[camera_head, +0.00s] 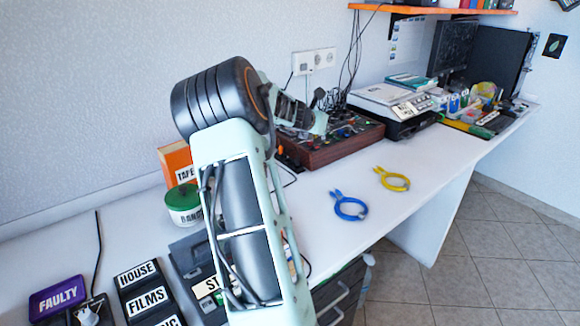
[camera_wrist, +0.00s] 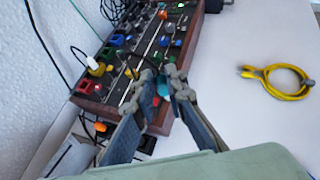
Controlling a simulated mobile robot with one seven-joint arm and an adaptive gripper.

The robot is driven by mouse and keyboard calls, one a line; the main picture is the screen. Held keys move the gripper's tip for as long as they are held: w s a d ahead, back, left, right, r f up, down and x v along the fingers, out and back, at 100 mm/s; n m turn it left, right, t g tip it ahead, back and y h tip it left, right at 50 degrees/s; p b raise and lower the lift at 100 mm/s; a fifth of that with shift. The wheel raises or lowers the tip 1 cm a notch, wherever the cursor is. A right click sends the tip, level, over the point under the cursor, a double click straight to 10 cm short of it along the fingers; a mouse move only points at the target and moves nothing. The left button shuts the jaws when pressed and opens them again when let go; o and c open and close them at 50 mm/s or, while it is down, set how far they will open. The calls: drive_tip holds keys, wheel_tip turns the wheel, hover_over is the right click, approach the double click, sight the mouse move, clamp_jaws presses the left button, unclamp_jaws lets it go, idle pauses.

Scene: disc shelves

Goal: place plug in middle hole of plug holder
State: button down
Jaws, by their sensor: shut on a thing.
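My gripper (camera_wrist: 163,82) reaches over a wooden-framed box (camera_wrist: 111,88) with a dark top and several coloured plugs and sockets. Its fingers are shut on a small teal and dark piece (camera_wrist: 163,88), which I take to be the plug. A thin dark cable loops beside the fingertips. The plug's lower end and any hole beneath it are hidden, so I cannot tell whether it touches the box. The box also shows in the head view (camera_head: 335,150), with my arm in front of its left part. I cannot make out the middle hole.
An orange tape box (camera_head: 177,163) and a green-lidded tin (camera_head: 184,204) stand left of my arm.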

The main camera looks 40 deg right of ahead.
drive_tip(key=d, duration=0.1)
drive_tip(key=b, duration=0.3)
hover_over(289, 162)
drive_tip(key=s+a, duration=0.1)
drive_tip(key=s, duration=0.1)
drive_tip(key=shift+m+g, duration=0.3)
drive_tip(key=shift+g, duration=0.1)
wheel_tip(289, 162, down, 8)
drive_tip(key=shift+a, duration=0.1)
drive_tip(key=shift+w+a+f, duration=0.25)
drive_tip(key=shift+w+f, duration=0.15)
drive_tip(key=shift+f, duration=0.2)
drive_tip(key=shift+w+f+b, duration=0.15)
drive_tip(key=shift+f+b, duration=0.25)
drive_tip(key=shift+f, duration=1.25)
drive_tip(key=shift+f, duration=0.15)
drive_tip(key=c, duration=2.2)
unclamp_jaws()
drive_tip(key=shift+c, duration=0.2)
